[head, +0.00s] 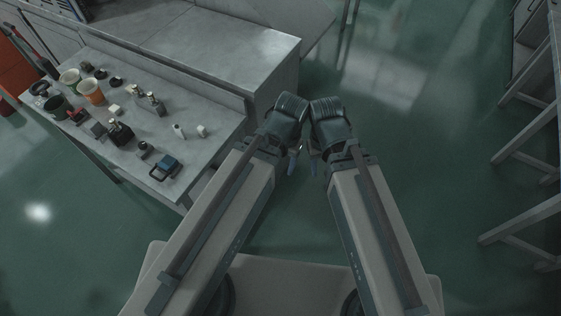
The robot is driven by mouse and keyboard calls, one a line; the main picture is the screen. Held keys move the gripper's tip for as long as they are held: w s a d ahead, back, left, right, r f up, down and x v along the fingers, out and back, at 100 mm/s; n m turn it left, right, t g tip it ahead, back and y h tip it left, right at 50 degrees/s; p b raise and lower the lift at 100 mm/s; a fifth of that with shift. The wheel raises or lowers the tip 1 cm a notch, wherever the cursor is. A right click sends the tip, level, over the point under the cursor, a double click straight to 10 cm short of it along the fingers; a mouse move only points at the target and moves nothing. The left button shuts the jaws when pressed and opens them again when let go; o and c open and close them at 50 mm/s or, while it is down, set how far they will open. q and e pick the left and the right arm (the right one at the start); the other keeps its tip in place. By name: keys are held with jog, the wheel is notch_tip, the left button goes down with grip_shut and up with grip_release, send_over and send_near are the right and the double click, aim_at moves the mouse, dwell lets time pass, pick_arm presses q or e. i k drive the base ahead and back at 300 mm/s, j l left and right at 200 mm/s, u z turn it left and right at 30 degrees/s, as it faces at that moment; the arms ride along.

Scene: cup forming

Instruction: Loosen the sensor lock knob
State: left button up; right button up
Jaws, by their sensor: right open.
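I cannot make out a sensor lock knob at this size. Several small dark fixtures stand on the grey workbench (218,145) at the left, among them a black block-like device (120,133) and a small round dark part (145,149); either may carry a knob, but I cannot tell. My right gripper (314,166) hangs below its folded wrist over the floor, open and empty, to the right of the bench. My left gripper (293,160) is beside it, small and partly hidden by its wrist. Both are apart from the bench objects.
An orange cup (93,92), a pale cup (70,79) and a dark cup (57,106) stand at the bench's left. A blue-and-black item (165,168) lies near its front edge. Metal frames (530,150) stand at the right. Green floor (420,150) is clear between.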

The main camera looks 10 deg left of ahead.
aim_at(142, 145)
jog(key=k+u, duration=0.15)
jog(key=u, duration=0.25)
jog(key=k+u, duration=0.15)
jog(key=u, duration=0.3)
jog(key=k+j+u, duration=0.15)
jog(key=u, duration=0.25)
